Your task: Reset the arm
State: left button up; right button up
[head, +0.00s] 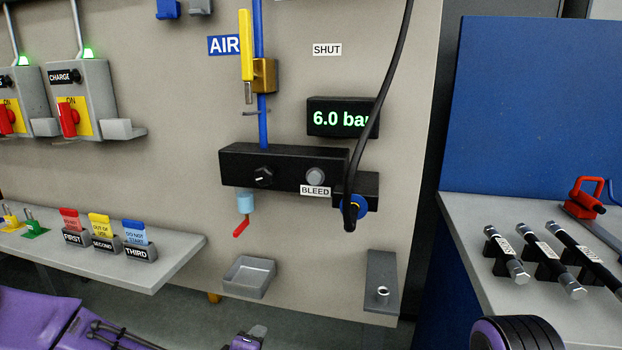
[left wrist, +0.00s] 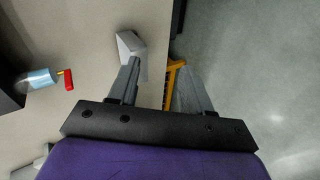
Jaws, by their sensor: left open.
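My left gripper (left wrist: 158,72) is open in the left wrist view, with its two grey fingers apart and nothing held between them. A grey tray (left wrist: 130,42) on the panel shows just beyond the left finger, and an orange frame (left wrist: 173,78) shows behind the gap. In the head view my purple left arm crosses the bottom left, and part of what looks like its wrist shows low in the middle, below the tray (head: 249,278). Its fingertips are not clear there. Only a rounded purple and black part of my right arm shows at the bottom right; its gripper is out of view.
The panel carries a black manifold (head: 285,166), a hanging red lever (head: 241,228), a hose (head: 380,90) and a grey bracket (head: 382,283). A shelf (head: 165,262) with tags projects at left. A grey bench (head: 470,215) with several black cylinders stands at right.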

pick_arm(q)
jog(key=s+a+f+m+g+y, duration=0.15)
jog(key=s+a+f, duration=0.25)
jog(key=s+f, duration=0.45)
jog(key=s+a+f+m+g+y, duration=0.1)
jog(key=s+a+f+m+g, duration=0.2)
jog(key=s+a+f, duration=0.35)
jog(key=s+a+f+m+g+y, duration=0.1)
jog(key=s+a+f, duration=0.3)
jog(key=s, duration=0.4)
jog(key=s+a+f+m+g+y, duration=0.1)
jog(key=s+a+f+m+g, duration=0.1)
jog(key=s, duration=0.7)
notch_tip(320, 180, down, 3)
jog(key=shift+s+a+g, duration=0.15)
jog(key=shift+a+g, duration=0.4)
jog(key=shift+a, duration=0.4)
